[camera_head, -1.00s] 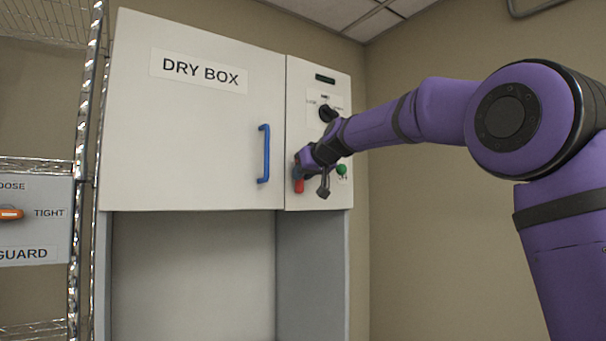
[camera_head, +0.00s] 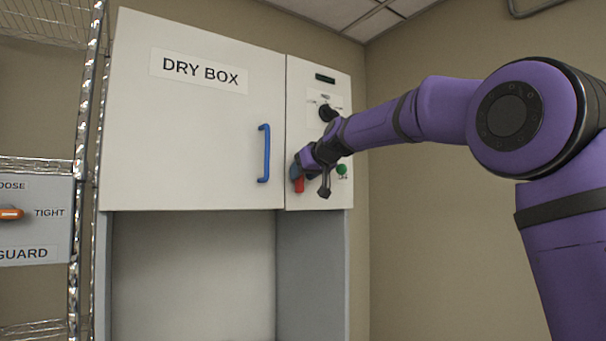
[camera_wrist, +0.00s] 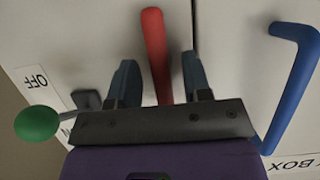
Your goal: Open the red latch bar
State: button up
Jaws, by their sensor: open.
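The red latch bar (camera_wrist: 155,48) stands between the two fingers of my gripper (camera_wrist: 160,82) in the wrist view, with a gap visible on each side. Its lower part there runs behind the gripper's dark mount. In the head view, only a short piece of the red bar (camera_head: 299,185) shows below my gripper (camera_head: 307,171), at the lower left of the control panel. The fingers are spread, and I cannot tell any contact with the bar. The white dry box door (camera_head: 190,120) looks shut.
A blue door handle (camera_head: 266,153) is left of the latch bar; it also shows in the wrist view (camera_wrist: 293,80). A green-knobbed lever (camera_head: 342,170) sits to the right, with a black dial (camera_head: 327,112) above. A wire rack (camera_head: 84,150) stands at far left.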

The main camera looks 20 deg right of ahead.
jog(key=v, duration=1)
jog(key=shift+s, duration=0.3)
jog(key=shift+r, duration=0.1)
jog(key=s+d+f+m+g+h, duration=0.1)
jog(key=s+f+m+g+h, duration=0.1)
jog(key=s+f, duration=1.4)
jog(key=s+d+f+m+g+h, duration=0.1)
jog(key=s+f+g, duration=0.4)
jog(key=s+f, duration=1.2)
jog(key=s+d+h, duration=0.1)
jog(key=s, duration=0.5)
jog(key=shift+d+m+g, duration=0.3)
jog(key=shift+m, duration=0.1)
